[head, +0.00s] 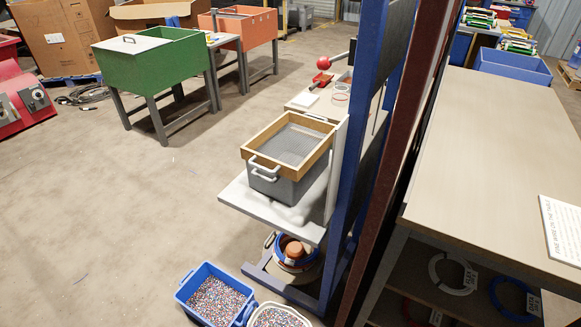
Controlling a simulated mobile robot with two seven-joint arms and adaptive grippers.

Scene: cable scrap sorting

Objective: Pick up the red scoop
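A small red object (322,78) lies on the light workbench at the upper middle, beside a lever with a round red knob (323,63). It may be the red scoop, but it is too small to tell its shape. No other scoop stands out in the head view. Neither of my grippers is in the picture, and nothing shows being held.
A wood-framed sieve (289,144) sits on a grey tub (285,184) on a shelf by blue posts (352,150). A blue bin (190,292) of granules stands on the floor. A long table (490,150) fills the right.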

